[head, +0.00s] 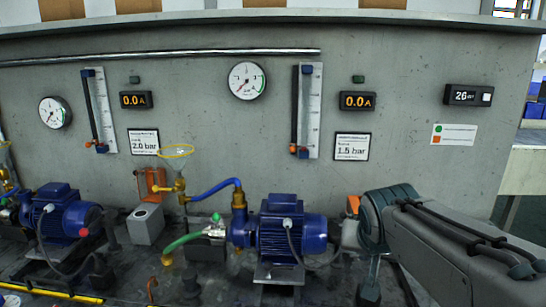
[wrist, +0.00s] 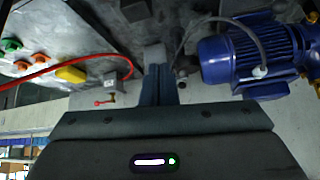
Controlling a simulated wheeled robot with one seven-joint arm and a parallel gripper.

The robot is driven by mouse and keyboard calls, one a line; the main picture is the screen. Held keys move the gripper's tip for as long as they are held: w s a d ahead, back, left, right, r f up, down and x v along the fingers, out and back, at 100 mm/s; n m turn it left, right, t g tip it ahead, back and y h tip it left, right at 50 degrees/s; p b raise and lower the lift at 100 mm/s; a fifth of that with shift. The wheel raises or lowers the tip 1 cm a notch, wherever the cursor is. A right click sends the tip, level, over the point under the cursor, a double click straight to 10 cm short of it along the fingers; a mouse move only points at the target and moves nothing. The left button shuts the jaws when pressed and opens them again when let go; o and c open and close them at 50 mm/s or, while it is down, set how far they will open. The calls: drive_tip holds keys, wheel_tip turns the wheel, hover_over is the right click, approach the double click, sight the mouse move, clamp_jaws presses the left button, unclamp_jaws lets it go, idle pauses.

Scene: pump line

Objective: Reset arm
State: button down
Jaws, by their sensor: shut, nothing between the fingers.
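My gripper (wrist: 156,82) shows in the wrist view, with its fingers together and nothing between them. In the head view my arm reaches in from the right edge, at the right of the nearer blue pump motor (head: 290,228). The fingers cannot be told clearly there. In the wrist view a blue motor (wrist: 240,58) with a grey cable lies to the right of the fingers, apart from them.
A second blue motor (head: 62,215) stands at left. Hoses, blue (head: 212,187) and green (head: 185,240), join the fittings. The grey wall carries gauges (head: 247,80) and displays (head: 357,101). In the wrist view, buttons (wrist: 40,60) and a red cable (wrist: 75,62) lie at left.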

drive_tip(key=s+a+r+n+g+p, duration=0.1)
drive_tip(key=s+g+p, duration=0.1)
drive_tip(key=s+p, duration=0.4)
drive_tip(key=s+a+r+n+g+y+p, duration=0.1)
drive_tip(key=s+a+r+n+g+p, duration=0.1)
drive_tip(key=s+p, duration=0.4)
drive_tip(key=shift+s+a+y, duration=0.2)
drive_tip(key=shift+s+y, duration=0.1)
drive_tip(key=shift+s, duration=0.3)
